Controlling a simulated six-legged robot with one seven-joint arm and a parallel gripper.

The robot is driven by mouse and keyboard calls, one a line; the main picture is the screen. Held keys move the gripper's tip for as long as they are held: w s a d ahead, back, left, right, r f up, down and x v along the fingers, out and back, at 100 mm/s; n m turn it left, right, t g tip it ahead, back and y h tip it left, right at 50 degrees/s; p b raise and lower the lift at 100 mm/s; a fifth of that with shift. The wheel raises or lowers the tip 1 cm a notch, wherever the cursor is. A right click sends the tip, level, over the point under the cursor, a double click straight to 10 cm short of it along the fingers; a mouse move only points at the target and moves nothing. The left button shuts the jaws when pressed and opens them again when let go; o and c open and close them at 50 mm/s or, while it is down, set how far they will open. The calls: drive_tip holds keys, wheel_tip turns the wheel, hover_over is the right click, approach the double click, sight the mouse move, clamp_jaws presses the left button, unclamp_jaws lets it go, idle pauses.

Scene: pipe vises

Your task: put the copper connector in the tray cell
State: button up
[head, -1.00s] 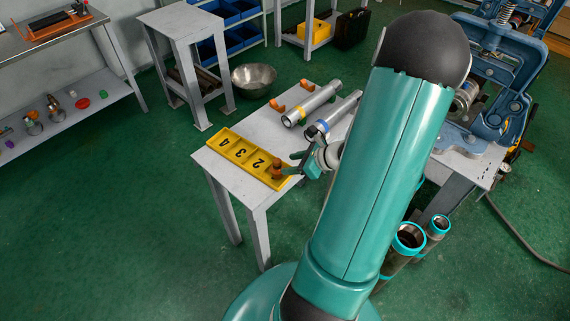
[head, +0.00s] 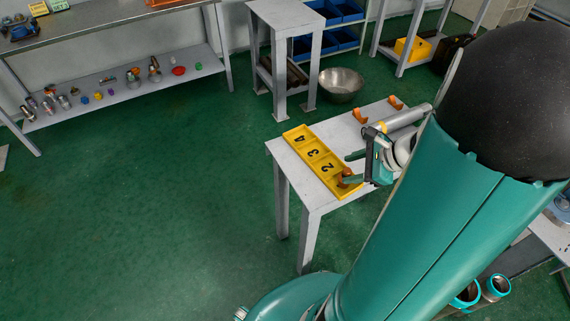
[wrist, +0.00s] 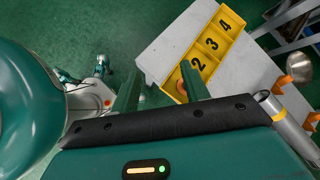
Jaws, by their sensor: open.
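The yellow tray (head: 298,137) lies on the light grey table, with numbers 2, 3 and 4 showing in its cells. The copper connector (head: 345,174) is at the tray's near end, in or over the cell beside number 2. My gripper (head: 353,168) is open beside it, and its fingers partly hide it. In the wrist view, the connector (wrist: 181,88) shows between the two spread fingers, close to the right one. The tray (wrist: 232,17) runs up and to the right from there. Whether the connector touches a finger cannot be told.
A grey pipe (head: 404,117) and orange supports (head: 360,116) share the table. A metal bowl (head: 341,84) stands on the floor behind it. A bench shelf (head: 120,93) with small fittings is at the left. The green floor in front is clear.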

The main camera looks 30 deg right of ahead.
drive_tip(key=s+a+r+n+h, duration=0.2)
drive_tip(key=a+r+n, duration=0.6)
drive_tip(key=a+n, duration=0.3)
drive_tip(key=s+a+r+n+g+h, duration=0.1)
drive_tip(key=s+a+r+n+h, duration=0.1)
drive_tip(key=a+r+n, duration=0.6)
drive_tip(key=a+n+h, duration=0.1)
drive_tip(key=a+n, duration=0.2)
drive_tip(key=n, duration=0.2)
drive_tip(key=shift+r, duration=0.3)
